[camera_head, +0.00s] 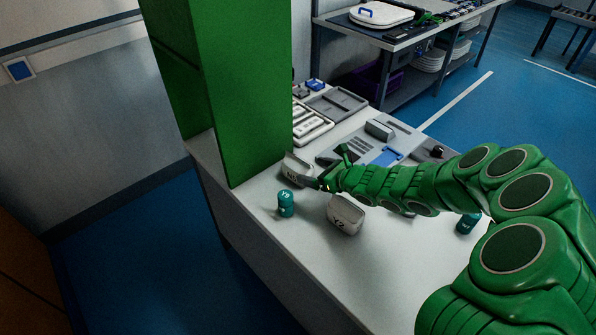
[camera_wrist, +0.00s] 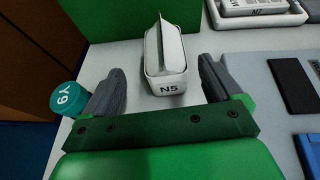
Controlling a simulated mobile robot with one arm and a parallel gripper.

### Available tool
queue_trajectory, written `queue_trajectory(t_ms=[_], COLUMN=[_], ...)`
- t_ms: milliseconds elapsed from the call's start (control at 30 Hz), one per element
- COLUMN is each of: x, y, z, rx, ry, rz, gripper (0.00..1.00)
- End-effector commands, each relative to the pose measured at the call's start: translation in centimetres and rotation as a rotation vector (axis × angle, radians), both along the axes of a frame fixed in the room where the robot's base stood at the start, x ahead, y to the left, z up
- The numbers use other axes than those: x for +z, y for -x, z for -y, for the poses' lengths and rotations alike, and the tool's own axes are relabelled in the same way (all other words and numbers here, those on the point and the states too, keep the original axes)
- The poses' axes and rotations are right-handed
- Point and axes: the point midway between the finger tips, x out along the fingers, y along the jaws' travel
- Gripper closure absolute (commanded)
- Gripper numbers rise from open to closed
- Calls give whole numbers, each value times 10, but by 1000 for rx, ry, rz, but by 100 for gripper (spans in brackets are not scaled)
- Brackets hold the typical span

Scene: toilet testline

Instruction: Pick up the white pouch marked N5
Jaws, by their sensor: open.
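The white pouch marked N5 (camera_wrist: 166,68) stands on the table in the wrist view, its label facing my gripper. In the head view the pouch (camera_head: 296,170) is at the foot of the green block, partly covered by my gripper. My gripper (camera_wrist: 161,84) is open, with one dark finger on each side of the pouch and a gap to both. In the head view my gripper (camera_head: 326,182) reaches in from the right. Whether the fingers touch the table is not clear.
A teal cylinder marked Y9 (camera_wrist: 69,98) stands just outside the left finger. A tall green block (camera_head: 250,90) rises behind the pouch. Another white pouch (camera_head: 345,215) stands nearer on the table. A grey fixture (camera_head: 372,146) and a tray of white items (camera_head: 308,128) lie beyond.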

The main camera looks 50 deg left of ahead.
Motion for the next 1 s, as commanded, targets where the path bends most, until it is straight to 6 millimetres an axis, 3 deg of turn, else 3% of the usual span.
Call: queue_trajectory(t_ms=[667,1000], x=[-20,-31], y=[1,0], z=[-30,-64], rx=[-14,-13], ry=[13,16], rz=[-16,-16], gripper=[8,8])
